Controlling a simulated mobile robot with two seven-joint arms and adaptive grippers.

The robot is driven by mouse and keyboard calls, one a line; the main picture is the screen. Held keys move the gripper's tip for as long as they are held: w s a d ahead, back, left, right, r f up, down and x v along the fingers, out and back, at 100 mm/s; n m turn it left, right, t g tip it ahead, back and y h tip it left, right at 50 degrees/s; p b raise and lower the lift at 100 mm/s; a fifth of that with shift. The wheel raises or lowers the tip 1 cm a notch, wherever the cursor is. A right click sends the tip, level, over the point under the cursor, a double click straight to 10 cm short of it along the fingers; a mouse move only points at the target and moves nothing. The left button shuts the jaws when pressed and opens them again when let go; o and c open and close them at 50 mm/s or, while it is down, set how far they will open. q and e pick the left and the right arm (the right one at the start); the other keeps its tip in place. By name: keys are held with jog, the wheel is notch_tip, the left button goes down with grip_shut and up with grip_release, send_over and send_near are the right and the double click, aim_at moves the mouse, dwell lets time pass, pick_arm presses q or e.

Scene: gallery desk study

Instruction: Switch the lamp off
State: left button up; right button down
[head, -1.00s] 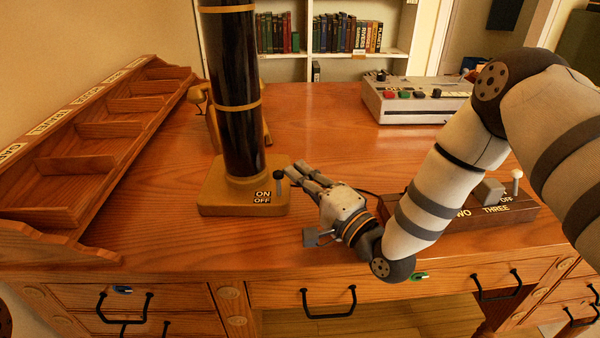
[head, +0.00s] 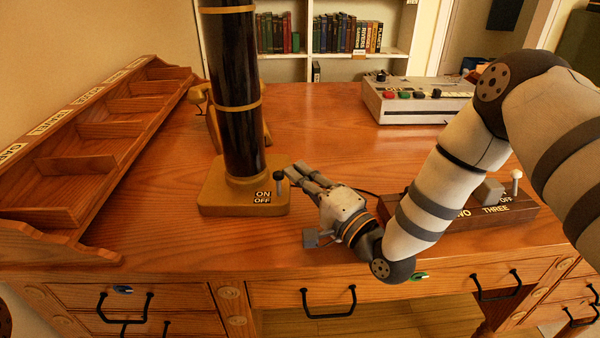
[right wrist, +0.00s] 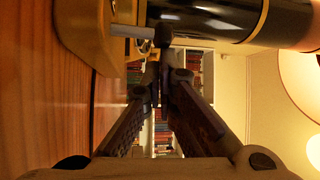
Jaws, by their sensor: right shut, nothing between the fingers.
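The lamp (head: 236,120) has a black column with brass bands and stands on a brass-coloured base (head: 225,197) on the desk. Its switch lever (head: 279,182), with a dark knob, sticks up beside the ON/OFF label (head: 262,197). I cannot tell its setting from its angle. My right gripper (head: 299,172) is shut and empty, its fingertips just right of the lever. In the right wrist view, the lever's pale stalk (right wrist: 131,31) and dark knob lie just beyond the fingertips (right wrist: 163,66); contact is unclear. My left gripper is out of view.
A wooden box with a lever (head: 515,185) and the words TWO and THREE sits behind my right forearm. A grey console (head: 415,104) with coloured buttons stands at the back right. A labelled wooden sorter (head: 85,165) fills the left side. The middle of the desk is clear.

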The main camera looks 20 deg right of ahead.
jog(key=shift+s+a+p, duration=0.2)
jog(key=shift+s+p, duration=0.15)
jog(key=shift+s, duration=0.2)
dwell(1.4)
jog(key=v, duration=1.2)
